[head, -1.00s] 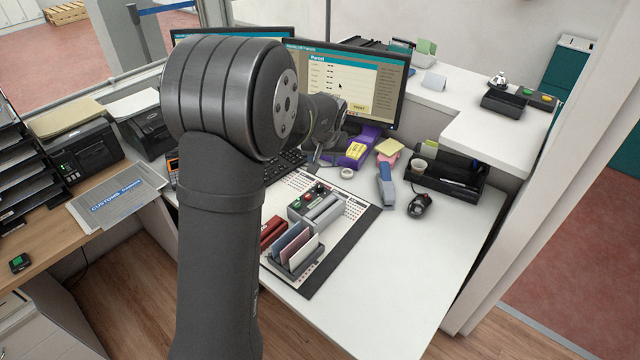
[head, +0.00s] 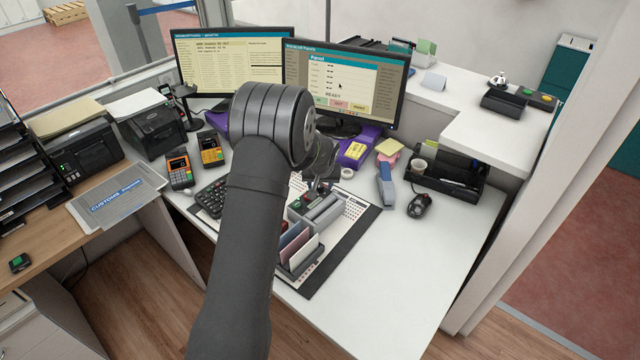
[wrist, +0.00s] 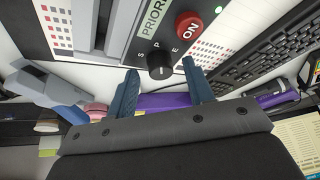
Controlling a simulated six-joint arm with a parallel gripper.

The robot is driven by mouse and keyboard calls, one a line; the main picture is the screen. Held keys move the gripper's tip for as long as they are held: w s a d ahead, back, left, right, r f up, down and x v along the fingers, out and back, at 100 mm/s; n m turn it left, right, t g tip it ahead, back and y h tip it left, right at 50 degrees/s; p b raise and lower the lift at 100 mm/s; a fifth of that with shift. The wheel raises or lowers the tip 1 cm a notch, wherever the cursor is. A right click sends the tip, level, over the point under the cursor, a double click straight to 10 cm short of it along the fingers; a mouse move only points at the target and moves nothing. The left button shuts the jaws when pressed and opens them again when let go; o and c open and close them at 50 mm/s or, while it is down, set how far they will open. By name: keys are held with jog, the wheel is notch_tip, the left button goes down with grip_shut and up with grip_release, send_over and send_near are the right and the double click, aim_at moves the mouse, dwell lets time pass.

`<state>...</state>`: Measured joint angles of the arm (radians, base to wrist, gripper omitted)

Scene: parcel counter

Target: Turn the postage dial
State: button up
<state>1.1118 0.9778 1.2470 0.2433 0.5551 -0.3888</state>
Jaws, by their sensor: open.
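The postage dial (wrist: 160,66) is a small black round knob on a grey panel, with the letters S, P and E beside it in the wrist view. A red ON button (wrist: 189,25) sits close to it. My gripper (wrist: 160,69) is open, with one blue finger on each side of the dial in that picture. I cannot tell whether the fingertips are level with the knob or touching it. In the head view, my gripper (head: 317,184) is over the grey machine (head: 322,210) on the desk mat, and my arm hides part of it.
A keyboard (head: 210,197) lies left of the machine. A card holder (head: 297,252) stands in front of it. Right of the mat are a stapler-like tool (head: 386,186) and a mouse (head: 419,205). The white desk (head: 420,260) is bare at the front right.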

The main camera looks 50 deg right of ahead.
jog(key=shift+f, duration=0.1)
jog(key=shift+c, duration=0.2)
jog(key=c, duration=1)
jog(key=shift+o, duration=0.2)
jog(key=shift+n, duration=0.3)
jog(key=n, duration=0.1)
jog(key=n+y, duration=0.1)
jog(key=n, duration=0.1)
jog(key=n+t+y, duration=0.1)
jog(key=n, duration=0.1)
jog(key=shift+d, duration=0.25)
jog(key=n+y, duration=0.2)
jog(key=n, duration=0.4)
jog(key=shift+d, duration=0.1)
